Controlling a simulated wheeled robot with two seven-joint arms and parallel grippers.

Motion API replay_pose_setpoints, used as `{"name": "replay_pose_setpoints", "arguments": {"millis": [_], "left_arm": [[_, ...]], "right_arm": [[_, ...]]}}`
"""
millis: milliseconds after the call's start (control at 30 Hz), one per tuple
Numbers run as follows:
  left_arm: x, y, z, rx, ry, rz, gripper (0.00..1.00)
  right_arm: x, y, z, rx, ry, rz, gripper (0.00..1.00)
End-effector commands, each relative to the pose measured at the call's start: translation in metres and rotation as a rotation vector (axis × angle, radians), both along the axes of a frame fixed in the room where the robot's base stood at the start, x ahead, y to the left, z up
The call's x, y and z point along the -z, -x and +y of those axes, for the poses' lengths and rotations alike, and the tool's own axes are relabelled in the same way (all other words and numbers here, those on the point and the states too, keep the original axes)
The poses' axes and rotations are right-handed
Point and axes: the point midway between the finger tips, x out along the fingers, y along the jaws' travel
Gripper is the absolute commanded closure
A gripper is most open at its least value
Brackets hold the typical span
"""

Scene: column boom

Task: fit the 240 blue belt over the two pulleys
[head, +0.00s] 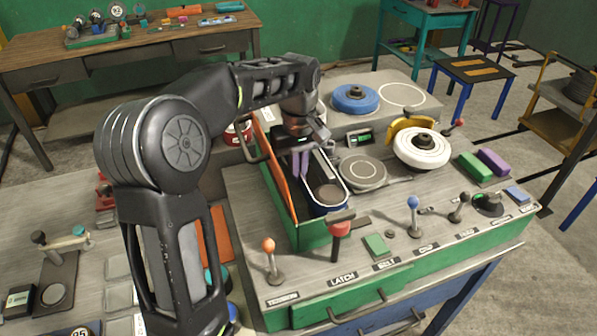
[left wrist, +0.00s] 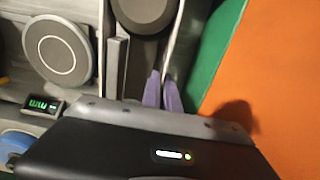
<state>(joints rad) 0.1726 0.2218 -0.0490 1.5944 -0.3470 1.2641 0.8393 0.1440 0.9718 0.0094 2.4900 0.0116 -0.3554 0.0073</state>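The blue belt (head: 331,210) is a pale-edged loop in the narrow green-walled bay. Its near end curves around a dark round pulley (head: 328,192). The left wrist view shows that pulley (left wrist: 145,10) at the top, with a pale belt strand (left wrist: 181,35) beside it. My left gripper (head: 301,164) points down into the bay at the loop's left side. Its purple fingers (left wrist: 162,92) are close together, with the strand running in between them. The belt's far end and the other pulley are hidden behind my gripper. My right gripper is not in view.
An orange panel (head: 274,170) stands along the bay's left side. A grey disc (head: 363,172), a small display (head: 359,138) and a white wheel (head: 421,149) lie to the right. Several levers line the front, including a red-topped one (head: 340,229) close to the bay.

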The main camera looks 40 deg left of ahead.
Motion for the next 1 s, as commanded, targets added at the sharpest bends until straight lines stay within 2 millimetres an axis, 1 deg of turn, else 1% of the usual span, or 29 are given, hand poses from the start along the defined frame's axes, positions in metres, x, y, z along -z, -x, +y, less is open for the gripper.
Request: {"name": "replay_pose_setpoints", "arguments": {"millis": [433,467,500,733,933,1000], "left_arm": [[0.0021,0.0006,-0.0010,0.000,0.000,-0.001,1.00],[0.0022,0.0006,-0.0010,0.000,0.000,-0.001,0.94],[0.0022,0.0006,-0.0010,0.000,0.001,-0.001,0.90],[0.0022,0.0007,-0.0011,0.000,0.000,0.000,0.71],[0.0024,0.0008,-0.0010,0.000,0.000,0.000,0.70],[0.0025,0.0007,-0.0011,0.000,0.000,0.000,0.64]], "right_arm": [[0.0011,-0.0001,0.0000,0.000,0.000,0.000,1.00],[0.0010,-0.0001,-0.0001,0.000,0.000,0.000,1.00],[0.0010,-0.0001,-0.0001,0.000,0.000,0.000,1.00],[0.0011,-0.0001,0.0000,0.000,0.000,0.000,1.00],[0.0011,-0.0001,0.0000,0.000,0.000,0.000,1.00],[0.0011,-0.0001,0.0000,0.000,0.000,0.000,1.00]]}}
